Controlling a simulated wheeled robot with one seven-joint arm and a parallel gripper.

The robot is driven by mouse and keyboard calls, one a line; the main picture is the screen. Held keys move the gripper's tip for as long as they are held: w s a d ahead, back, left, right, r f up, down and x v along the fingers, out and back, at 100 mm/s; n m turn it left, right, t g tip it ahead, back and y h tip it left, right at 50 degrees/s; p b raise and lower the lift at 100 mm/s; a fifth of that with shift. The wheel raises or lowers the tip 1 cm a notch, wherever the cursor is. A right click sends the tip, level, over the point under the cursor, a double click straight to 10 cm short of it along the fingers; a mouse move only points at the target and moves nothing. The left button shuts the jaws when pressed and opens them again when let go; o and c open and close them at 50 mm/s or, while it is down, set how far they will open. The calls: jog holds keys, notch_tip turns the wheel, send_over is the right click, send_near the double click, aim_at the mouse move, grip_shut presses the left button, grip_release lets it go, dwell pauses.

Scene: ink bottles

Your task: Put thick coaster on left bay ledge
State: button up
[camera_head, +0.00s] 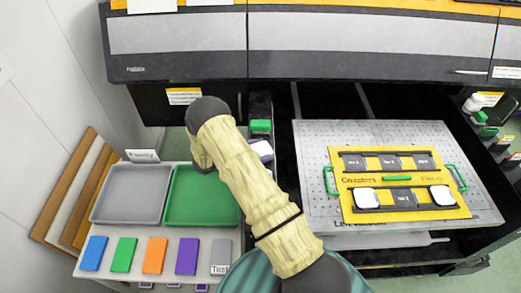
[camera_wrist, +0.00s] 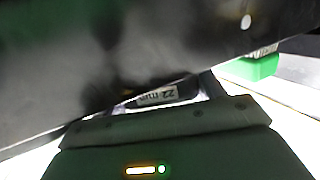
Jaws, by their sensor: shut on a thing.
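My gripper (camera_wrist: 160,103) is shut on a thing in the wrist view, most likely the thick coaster. A dark surface with a pale label reading about "22 mm" (camera_wrist: 157,96) shows between the fingers; I cannot tell whether it is the coaster's edge. In the head view my arm bends towards the left bay and hides the gripper. The left bay ledge (camera_head: 259,108) is a narrow dark strip under the printer, with a green block (camera_head: 260,126) on it. The block also appears right of the fingers in the wrist view (camera_wrist: 258,66). A small white piece (camera_head: 262,149) shows beside my arm.
A yellow coaster fixture (camera_head: 345,205) with several slots and white coasters lies on the perforated bed (camera_head: 310,150). Grey (camera_head: 130,195) and green (camera_head: 195,198) trays stand at left behind coloured blocks. The printer front (camera_head: 300,65) overhangs the bay; a dark surface fills the upper wrist view.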

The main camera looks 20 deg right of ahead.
jog(key=shift+f, duration=0.2)
jog(key=o, duration=1.1)
jog(key=shift+o, duration=0.2)
jog(key=shift+r, duration=0.15)
jog(key=a+r+b, duration=0.2)
jog(key=a+b, duration=0.2)
jog(key=a, duration=0.8)
jog(key=shift+d, duration=0.1)
